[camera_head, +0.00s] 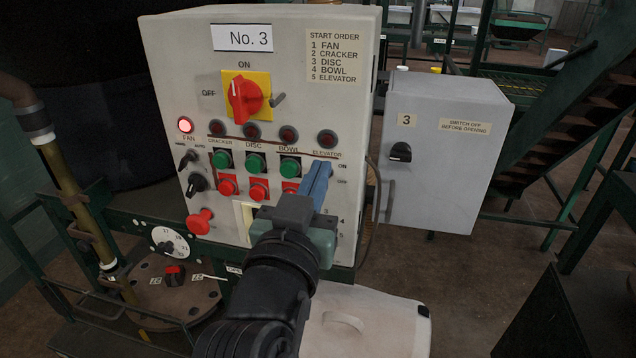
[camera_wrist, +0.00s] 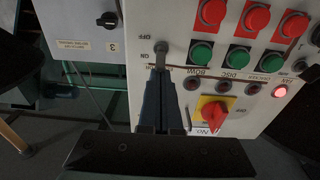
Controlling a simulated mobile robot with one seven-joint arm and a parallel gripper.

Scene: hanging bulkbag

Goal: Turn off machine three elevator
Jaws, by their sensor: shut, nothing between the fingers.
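The No. 3 control panel (camera_head: 290,95) fills the middle of the head view. Its ELEVATOR lamp (camera_head: 327,138) at the right of the row looks dark. Below it are the ON/OFF labels, and the elevator switch there is hidden behind my gripper (camera_head: 319,168). The wrist view, upside down, shows this grey switch (camera_wrist: 163,47) beside the ON and OFF labels. My gripper's blue fingers (camera_wrist: 160,76) are shut and empty. Their tips are at or very near the switch, on its ON side; I cannot tell whether they touch.
The FAN lamp (camera_head: 185,125) glows; the other lamps look dark. Green and red buttons (camera_head: 255,163) sit left of my gripper. A red rotary switch (camera_head: 245,96) is above. A grey box marked 3 (camera_head: 445,150) stands to the right. A pale lidded container (camera_head: 365,325) is below.

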